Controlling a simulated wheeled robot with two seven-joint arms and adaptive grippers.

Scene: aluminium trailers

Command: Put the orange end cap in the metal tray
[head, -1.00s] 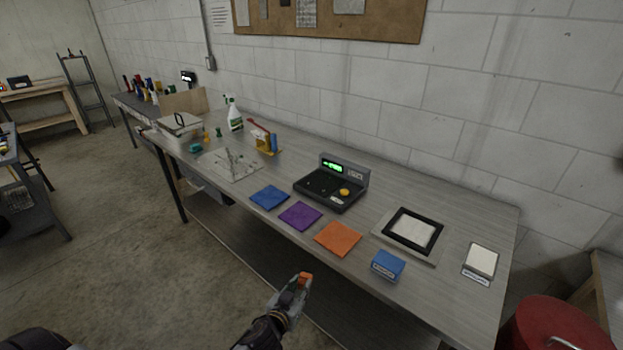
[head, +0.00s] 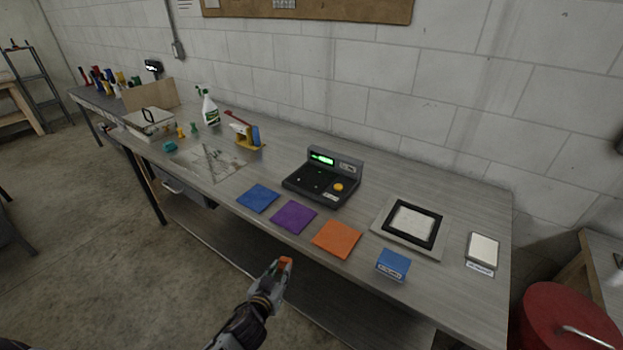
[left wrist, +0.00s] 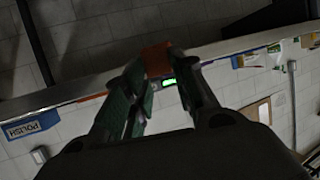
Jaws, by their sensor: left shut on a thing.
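My left gripper (head: 281,268) is shut on the orange end cap (head: 287,261) and holds it in front of the long workbench, off the front edge. In the left wrist view the orange end cap (left wrist: 156,58) sits between the fingertips, partly hidden by them. A flat grey square with a black frame and a pale centre (head: 440,250) lies on the right part of the bench. A pale flat sheet or shallow tray (head: 228,168) lies further left. I cannot tell which of them is the metal tray. My right gripper is not in view.
On the bench (head: 470,318) are blue (head: 258,198), purple (head: 293,217) and orange (head: 337,239) cloths near the front edge. A black scale (head: 318,187) stands behind them. A blue POLISH box (head: 393,265) is to the right. A red drum (head: 565,315) stands at the right end.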

